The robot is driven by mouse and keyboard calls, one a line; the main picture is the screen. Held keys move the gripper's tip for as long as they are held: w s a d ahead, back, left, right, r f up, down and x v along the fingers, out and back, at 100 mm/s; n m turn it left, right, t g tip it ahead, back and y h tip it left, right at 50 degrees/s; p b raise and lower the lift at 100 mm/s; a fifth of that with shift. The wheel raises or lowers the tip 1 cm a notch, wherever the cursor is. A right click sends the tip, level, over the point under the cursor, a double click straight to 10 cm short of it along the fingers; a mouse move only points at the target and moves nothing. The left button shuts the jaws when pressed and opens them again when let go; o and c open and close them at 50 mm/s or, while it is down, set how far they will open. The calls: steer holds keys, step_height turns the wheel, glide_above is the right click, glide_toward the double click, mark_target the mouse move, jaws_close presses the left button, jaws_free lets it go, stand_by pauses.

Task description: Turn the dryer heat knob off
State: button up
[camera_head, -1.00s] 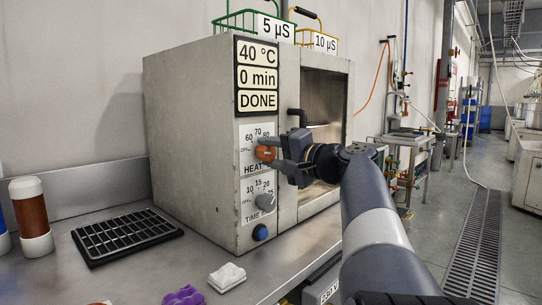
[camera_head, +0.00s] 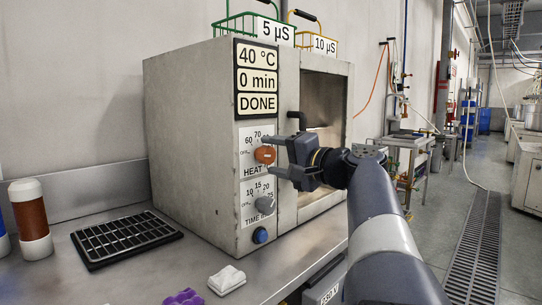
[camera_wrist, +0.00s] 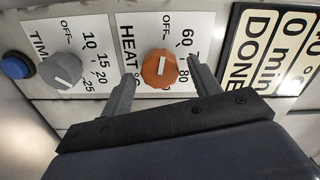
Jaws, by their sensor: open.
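The orange heat knob (camera_head: 265,154) sits on the white HEAT dial plate on the dryer's front (camera_head: 190,120). In the wrist view the knob (camera_wrist: 160,68) has a short pale mark running roughly up the picture, between the OFF and 60 labels; its exact setting is hard to tell. My gripper (camera_head: 269,156) is open in front of the dial, one finger above and one below the knob. In the wrist view (camera_wrist: 162,68) the fingers straddle the knob with visible gaps on both sides. The dryer's display (camera_head: 257,80) reads 40 °C, 0 min, DONE.
Below the heat dial are a grey time knob (camera_head: 265,204) and a blue button (camera_head: 260,235). A black handle (camera_head: 297,121) projects right above my gripper. A black rack (camera_head: 125,238), a brown bottle (camera_head: 31,215) and a white block (camera_head: 227,279) are on the bench.

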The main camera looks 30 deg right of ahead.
steer(key=p+v, duration=0.1)
steer(key=v, duration=0.8)
steer(key=shift+s, duration=0.15)
steer(key=b+x, duration=0.1)
steer(key=x, duration=0.8)
steer(key=shift+w, duration=0.25)
steer(key=shift+w+a, duration=0.25)
steer(key=shift+w, duration=0.4)
steer(key=shift+s, duration=0.15)
